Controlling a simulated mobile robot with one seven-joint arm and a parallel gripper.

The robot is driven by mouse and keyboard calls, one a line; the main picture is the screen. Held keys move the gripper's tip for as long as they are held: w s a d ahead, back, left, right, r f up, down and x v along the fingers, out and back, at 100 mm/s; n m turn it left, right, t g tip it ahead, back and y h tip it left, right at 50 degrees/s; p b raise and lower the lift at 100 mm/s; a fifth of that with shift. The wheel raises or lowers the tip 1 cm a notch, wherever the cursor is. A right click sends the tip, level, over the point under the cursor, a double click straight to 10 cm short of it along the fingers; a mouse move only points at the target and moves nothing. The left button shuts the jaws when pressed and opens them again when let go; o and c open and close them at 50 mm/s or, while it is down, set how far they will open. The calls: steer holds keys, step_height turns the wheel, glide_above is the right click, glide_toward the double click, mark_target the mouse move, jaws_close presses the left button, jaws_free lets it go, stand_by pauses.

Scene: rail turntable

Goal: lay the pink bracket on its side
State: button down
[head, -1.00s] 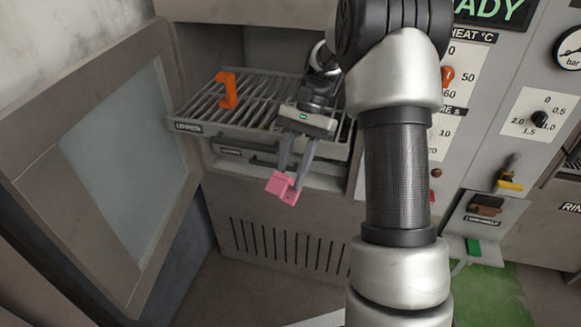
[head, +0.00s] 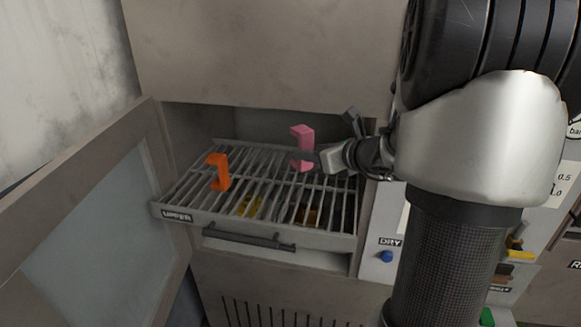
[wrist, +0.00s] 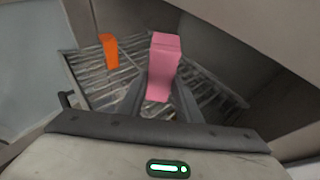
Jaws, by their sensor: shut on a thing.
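The pink bracket (head: 303,146) is upright above the right part of the upper rack in the head view, with its bent end at the top. My gripper (head: 308,159) reaches it from the right and is shut on its lower part. In the wrist view the pink bracket (wrist: 163,68) stands between the two fingers of my gripper (wrist: 160,105). I cannot tell whether its foot touches the rack bars.
The slatted upper rack (head: 190,205) is pulled out of the cabinet. An orange bracket (head: 218,172) stands on its left part. Yellow things (head: 250,207) show below the slats. The open glass door (head: 90,225) is at left. Bare slats lie between the brackets.

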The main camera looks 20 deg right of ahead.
steer(key=f+b, duration=0.6)
steer(key=f, duration=0.1)
steer(key=f+b, duration=0.3)
steer(key=shift+w+d+f, duration=0.15)
steer(key=shift+d+f, duration=0.15)
steer(key=shift+d, duration=0.1)
steer(key=shift+f+b, duration=0.45)
steer(key=shift+b, duration=0.25)
stand_by(0.3)
steer(key=c, duration=1.2)
jaws_free()
steer(key=shift+f, duration=0.1)
steer(key=p+v, duration=0.1)
steer(key=v, duration=1.6)
steer(key=shift+s+a+p, duration=0.2)
steer(key=shift+s+p, duration=0.1)
steer(key=shift+s, duration=0.05)
